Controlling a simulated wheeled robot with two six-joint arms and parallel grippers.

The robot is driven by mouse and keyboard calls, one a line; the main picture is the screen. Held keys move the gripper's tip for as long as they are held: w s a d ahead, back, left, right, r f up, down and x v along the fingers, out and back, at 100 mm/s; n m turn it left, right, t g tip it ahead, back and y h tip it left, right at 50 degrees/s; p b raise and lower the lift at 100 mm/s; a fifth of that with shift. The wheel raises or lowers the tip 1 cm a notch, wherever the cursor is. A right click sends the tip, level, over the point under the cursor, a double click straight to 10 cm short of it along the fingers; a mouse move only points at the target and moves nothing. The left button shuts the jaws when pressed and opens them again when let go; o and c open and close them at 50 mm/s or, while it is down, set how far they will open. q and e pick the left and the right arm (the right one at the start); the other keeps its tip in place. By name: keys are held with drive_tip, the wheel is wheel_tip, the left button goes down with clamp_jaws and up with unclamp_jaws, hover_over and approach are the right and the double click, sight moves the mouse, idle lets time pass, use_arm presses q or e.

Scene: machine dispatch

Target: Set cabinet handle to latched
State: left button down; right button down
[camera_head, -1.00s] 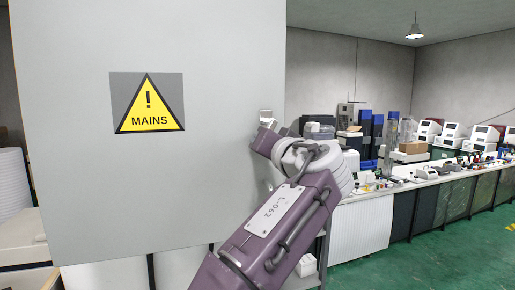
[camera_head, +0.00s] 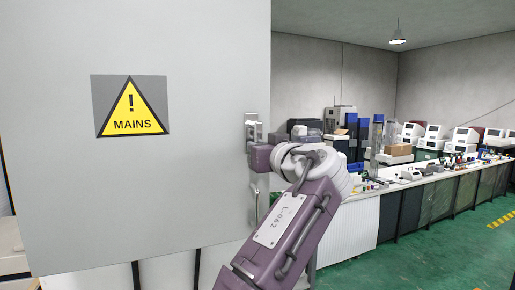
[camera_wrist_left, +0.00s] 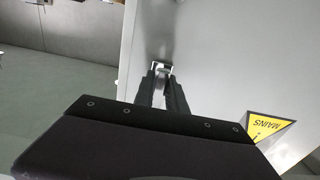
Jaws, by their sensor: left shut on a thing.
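The grey cabinet door (camera_head: 200,60) fills the left of the head view and bears a yellow MAINS warning sign (camera_head: 131,107). The cabinet handle (camera_head: 251,125) is a metal fitting at the door's right edge, partly hidden by my arm. My left gripper (camera_wrist_left: 162,88) is at the handle, its two dark fingers on either side of the metal handle piece (camera_wrist_left: 162,68) and shut on it. The head view hides the fingertips, and whether the handle is latched cannot be told. My right gripper is not in view.
A long white workbench (camera_head: 440,168) with several instruments and boxes runs along the right. The green floor (camera_head: 420,255) in front of it is clear. A ribbed white panel (camera_head: 352,232) stands just right of my arm.

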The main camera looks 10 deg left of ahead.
use_arm(q)
drive_tip(key=shift+r, duration=0.25)
drive_tip(key=c, duration=1.4)
unclamp_jaws()
drive_tip(key=shift+o, duration=0.2)
drive_tip(key=shift+f, duration=0.15)
drive_tip(key=shift+w, duration=0.1)
drive_tip(key=b+v, duration=0.2)
drive_tip(key=v, duration=0.7)
